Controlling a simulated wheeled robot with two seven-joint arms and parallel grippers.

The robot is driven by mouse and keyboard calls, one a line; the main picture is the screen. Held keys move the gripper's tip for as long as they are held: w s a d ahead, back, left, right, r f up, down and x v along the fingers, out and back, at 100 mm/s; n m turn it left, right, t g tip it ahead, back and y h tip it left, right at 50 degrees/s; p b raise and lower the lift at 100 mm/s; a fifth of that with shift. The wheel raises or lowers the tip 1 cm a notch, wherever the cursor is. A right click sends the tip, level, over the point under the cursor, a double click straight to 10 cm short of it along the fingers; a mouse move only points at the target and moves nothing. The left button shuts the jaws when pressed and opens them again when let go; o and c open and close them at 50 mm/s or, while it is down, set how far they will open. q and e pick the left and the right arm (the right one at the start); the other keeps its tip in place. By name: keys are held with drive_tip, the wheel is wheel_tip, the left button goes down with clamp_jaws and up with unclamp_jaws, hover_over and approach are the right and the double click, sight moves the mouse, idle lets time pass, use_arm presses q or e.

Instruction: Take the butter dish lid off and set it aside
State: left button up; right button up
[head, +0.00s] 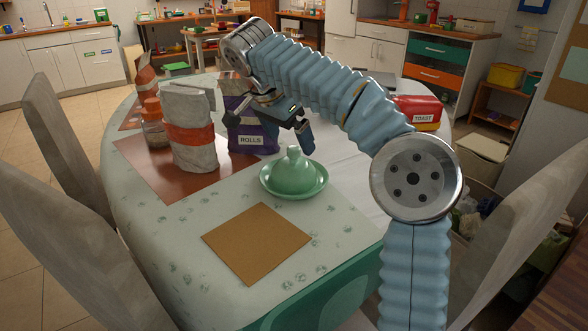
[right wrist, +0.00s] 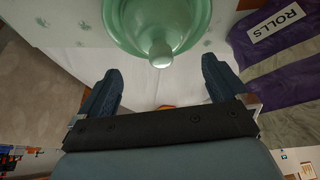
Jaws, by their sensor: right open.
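The butter dish (head: 317,189) is a pale green plate on the table, with a domed green lid (head: 294,174) on it. The lid has a round knob on top (head: 293,152). My right gripper (head: 276,133) is open and empty, above and just behind the lid in the head view. In the right wrist view the lid (right wrist: 160,15) shows at the top, its knob (right wrist: 160,55) near the gap between the two open fingers (right wrist: 160,68). The fingers do not appear to touch the knob. My left gripper is not in view.
A purple ROLLS bag (head: 250,141) stands close behind my right gripper. A white and orange bag (head: 188,135) and a jar (head: 153,129) stand left on a brown placemat (head: 150,168). A square cork mat (head: 256,243) lies bare in front. A red TOAST package (head: 420,108) is at right.

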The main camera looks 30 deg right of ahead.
sight(293, 148)
drive_tip(key=x, duration=0.5)
drive_tip(key=shift+f, duration=0.2)
drive_tip(key=shift+c, duration=0.2)
drive_tip(key=c, duration=1.1)
drive_tip(key=shift+o, duration=0.2)
